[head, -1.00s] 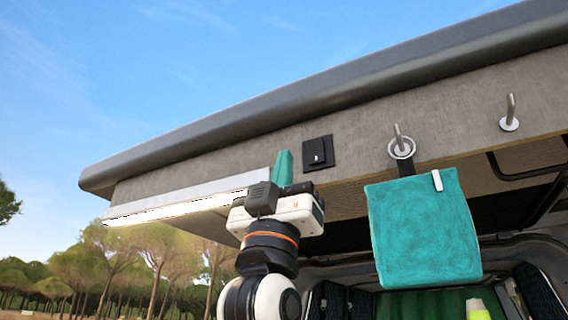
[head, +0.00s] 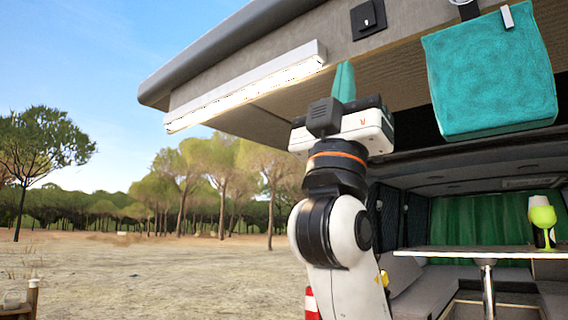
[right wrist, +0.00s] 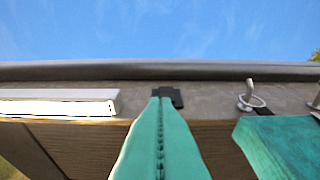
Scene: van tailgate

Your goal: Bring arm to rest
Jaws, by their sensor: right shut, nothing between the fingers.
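My right gripper (head: 344,82) is raised on its upright arm below the raised tailgate (head: 250,45). Its teal fingers are pressed together with nothing between them; the seam between them also shows in the right wrist view (right wrist: 160,112). The fingertips stand below the black switch (head: 368,18) and just right of the lit light bar (head: 245,88), apart from the switch in the head view. In the right wrist view the fingertips overlap the lower part of the switch (right wrist: 172,95). My left gripper is not in view.
A teal towel (head: 490,75) hangs from a hook to the right of my gripper. Behind are a van table (head: 460,251) with a green-and-white object (head: 542,217), and green curtains. Open sandy ground lies left of my arm. A small wooden stand (head: 32,298) is at the lower left.

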